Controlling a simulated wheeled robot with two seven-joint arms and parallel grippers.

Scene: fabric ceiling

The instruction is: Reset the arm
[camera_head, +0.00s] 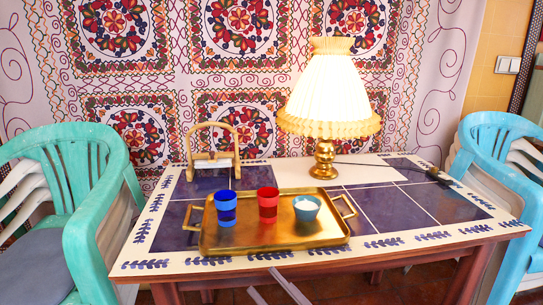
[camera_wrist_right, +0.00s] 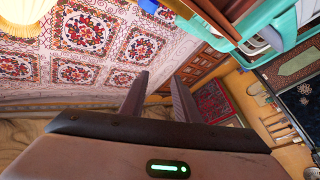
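My right gripper (camera_head: 272,284) shows at the bottom edge of the head view, in front of the table and below its front edge. Its two fingers are apart with nothing between them. In the right wrist view the gripper (camera_wrist_right: 157,90) also shows two dark, spread fingers and no object between them. Most of the right arm is out of the head view. My left gripper is in neither view.
The tiled table (camera_head: 405,238) bears a brass tray (camera_head: 285,235) with a blue cup (camera_head: 226,208), a red cup (camera_head: 268,205) and a light-blue cup (camera_head: 306,208). A lit lamp (camera_head: 330,90) and wooden holder (camera_head: 212,150) stand behind. Turquoise chairs flank it, left (camera_head: 85,185) and right (camera_head: 505,170).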

